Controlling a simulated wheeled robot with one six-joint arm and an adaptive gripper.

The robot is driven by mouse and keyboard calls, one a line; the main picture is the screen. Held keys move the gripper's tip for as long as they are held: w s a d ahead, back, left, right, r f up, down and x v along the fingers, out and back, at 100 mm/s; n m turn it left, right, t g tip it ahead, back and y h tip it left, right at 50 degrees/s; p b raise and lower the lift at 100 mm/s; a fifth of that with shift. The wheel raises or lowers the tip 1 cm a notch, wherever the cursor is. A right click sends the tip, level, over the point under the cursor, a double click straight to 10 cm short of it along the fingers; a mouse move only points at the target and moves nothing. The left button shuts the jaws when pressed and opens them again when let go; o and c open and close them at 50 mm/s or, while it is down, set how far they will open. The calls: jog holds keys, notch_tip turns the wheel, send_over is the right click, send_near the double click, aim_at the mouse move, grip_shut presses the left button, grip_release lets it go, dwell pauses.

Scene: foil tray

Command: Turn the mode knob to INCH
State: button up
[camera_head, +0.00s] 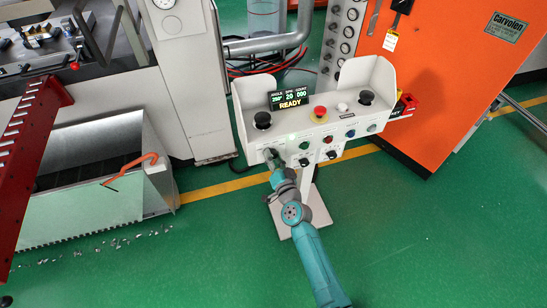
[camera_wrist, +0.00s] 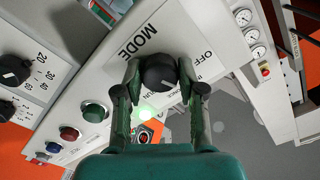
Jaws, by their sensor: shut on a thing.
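The black mode knob (camera_wrist: 160,72) sits on the light panel beside the printed word MODE in the wrist view. My gripper (camera_wrist: 160,82) has one finger on each side of the knob and is shut on it. The word OFF is printed to the right of the knob; the other position labels are partly hidden by my fingers and too small to read surely. I cannot tell which label the knob points to. In the head view my gripper (camera_head: 272,155) is at the left front of the control panel (camera_head: 345,147), and it hides the knob.
The panel's display (camera_head: 290,98) reads READY. A red emergency stop (camera_head: 319,114) and black palm buttons (camera_head: 262,120) stand on top. A green button (camera_wrist: 95,111) and a numbered dial (camera_wrist: 14,70) lie left of the knob. An orange cabinet (camera_head: 450,80) stands behind; green floor is open in front.

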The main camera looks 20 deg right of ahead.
jog(key=o, duration=1.1)
jog(key=shift+o, duration=0.2)
jog(key=s, duration=1.2)
